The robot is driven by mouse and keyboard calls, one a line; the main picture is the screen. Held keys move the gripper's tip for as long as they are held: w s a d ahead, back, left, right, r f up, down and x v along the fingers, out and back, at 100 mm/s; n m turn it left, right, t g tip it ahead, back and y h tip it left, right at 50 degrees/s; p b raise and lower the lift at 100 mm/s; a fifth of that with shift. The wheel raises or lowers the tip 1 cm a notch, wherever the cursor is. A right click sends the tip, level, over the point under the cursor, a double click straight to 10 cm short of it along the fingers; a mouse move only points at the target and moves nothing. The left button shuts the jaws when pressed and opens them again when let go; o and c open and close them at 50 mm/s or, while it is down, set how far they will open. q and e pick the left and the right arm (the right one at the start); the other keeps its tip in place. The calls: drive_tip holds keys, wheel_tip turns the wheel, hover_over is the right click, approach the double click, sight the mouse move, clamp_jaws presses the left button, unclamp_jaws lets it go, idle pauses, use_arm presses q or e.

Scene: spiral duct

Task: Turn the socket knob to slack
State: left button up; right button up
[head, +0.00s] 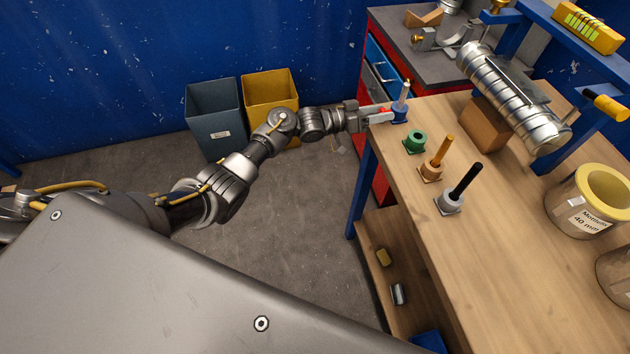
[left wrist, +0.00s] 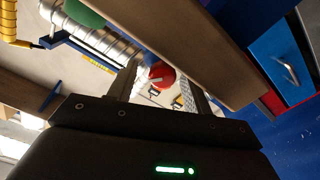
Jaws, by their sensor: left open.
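A red round knob (left wrist: 161,75) with a white pointer line shows in the left wrist view, in the gap between my left gripper's two fingers (left wrist: 160,88). In the head view a small red part (head: 382,110) shows at the left gripper (head: 380,117), beside the blue socket (head: 399,113) at the bench's near left corner. The left gripper is open, its fingers on either side of the knob in the picture. I cannot tell whether they touch it. The blue socket holds an upright light rod with an orange-red tip. My right gripper is not in view.
Green (head: 414,141), tan (head: 431,172) and grey (head: 450,203) sockets stand in a row along the bench edge; the tan and grey hold rods. A spiral duct (head: 510,100) rests on a wooden block (head: 485,124). A labelled yellow-rimmed container (head: 583,215) stands at right.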

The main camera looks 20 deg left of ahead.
use_arm(q)
drive_tip(key=m+b, duration=0.1)
drive_tip(key=m, duration=0.2)
drive_tip(key=a+m+b, duration=0.1)
drive_tip(key=m, duration=0.1)
drive_tip(key=shift+s+f+b, duration=0.3)
drive_tip(key=shift+f, duration=0.05)
drive_tip(key=b+v, duration=0.1)
drive_tip(key=v, duration=0.9)
drive_tip(key=s+a+f+n+y, duration=0.1)
drive_tip(key=f+n+y, duration=0.1)
drive_tip(key=f, duration=0.6)
drive_tip(key=s+a+f+n+y, duration=0.1)
drive_tip(key=s+a+f+y, duration=0.1)
drive_tip(key=f, duration=0.7)
drive_tip(key=s+a+f+n+y+b, duration=0.1)
drive_tip(key=f+n+y, duration=0.1)
drive_tip(key=f, duration=0.6)
drive_tip(key=shift+s+a+f+n+t+y, duration=0.3)
drive_tip(key=shift+s+a+f+t, duration=0.05)
drive_tip(key=shift+s+a+t, duration=0.05)
